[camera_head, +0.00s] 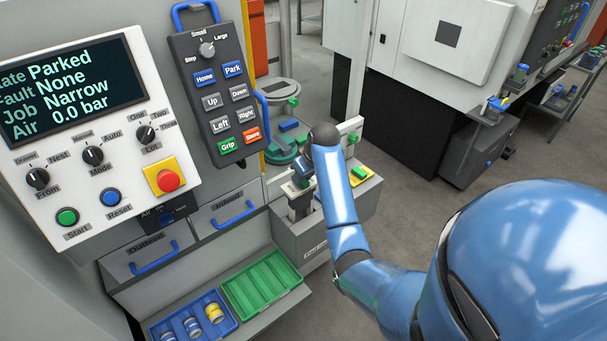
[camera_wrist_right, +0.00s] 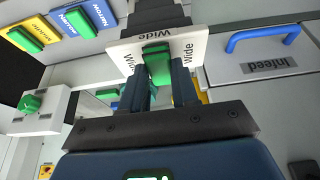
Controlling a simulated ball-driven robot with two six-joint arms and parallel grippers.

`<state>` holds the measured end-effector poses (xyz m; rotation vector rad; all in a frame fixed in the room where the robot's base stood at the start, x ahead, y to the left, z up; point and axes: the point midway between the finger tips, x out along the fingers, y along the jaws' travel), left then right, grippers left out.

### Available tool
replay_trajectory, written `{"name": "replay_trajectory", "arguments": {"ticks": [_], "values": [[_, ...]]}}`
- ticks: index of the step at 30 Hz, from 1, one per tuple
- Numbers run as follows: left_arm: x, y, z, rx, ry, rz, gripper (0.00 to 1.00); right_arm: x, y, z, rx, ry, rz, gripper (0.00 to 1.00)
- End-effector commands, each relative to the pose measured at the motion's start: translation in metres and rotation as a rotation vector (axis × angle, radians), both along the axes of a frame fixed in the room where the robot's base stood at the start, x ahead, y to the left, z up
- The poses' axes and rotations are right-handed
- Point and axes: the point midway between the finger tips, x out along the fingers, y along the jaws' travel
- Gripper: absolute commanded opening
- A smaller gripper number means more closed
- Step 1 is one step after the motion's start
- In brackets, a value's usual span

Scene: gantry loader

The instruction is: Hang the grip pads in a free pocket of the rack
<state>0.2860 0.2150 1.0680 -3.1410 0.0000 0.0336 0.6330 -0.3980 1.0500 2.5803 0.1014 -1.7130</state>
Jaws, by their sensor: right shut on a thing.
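My right gripper (camera_wrist_right: 163,78) is shut on the green handle of the grip pads (camera_wrist_right: 196,50), a white plate marked "Wide", in the right wrist view. A dark stepped part (camera_wrist_right: 160,15) stands directly behind the plate; I cannot tell whether they touch. In the head view, my blue right arm reaches to the grey rack box (camera_head: 325,232), and its wrist hides most of the gripper and pads. Blue "Narrow" (camera_wrist_right: 82,18) and yellow (camera_wrist_right: 30,32) plates with green handles show at upper left in the wrist view. Which pocket is free is hidden. My left gripper is out of view.
The control panel (camera_head: 100,165) reads Parked, Job Narrow, Air 0.0 bar. A pendant (camera_head: 215,90) hangs beside it. Below are the Infeed drawer (camera_head: 232,213), a green tray (camera_head: 262,284) and a blue tray (camera_head: 178,328) with small parts. Open floor lies to the right.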

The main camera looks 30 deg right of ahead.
Motion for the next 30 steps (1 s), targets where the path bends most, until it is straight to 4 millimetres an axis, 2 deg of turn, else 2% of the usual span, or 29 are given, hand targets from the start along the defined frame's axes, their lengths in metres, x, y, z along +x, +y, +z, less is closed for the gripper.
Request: {"name": "replay_trajectory", "arguments": {"ticks": [16, 30], "values": [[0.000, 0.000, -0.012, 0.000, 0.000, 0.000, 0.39, 0.000, 0.000, -0.024, 0.000, -0.001, 0.000, 0.00], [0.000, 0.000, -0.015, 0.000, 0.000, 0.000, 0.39, 0.000, 0.000, -0.032, -0.001, -0.002, 0.001, 0.00]]}}
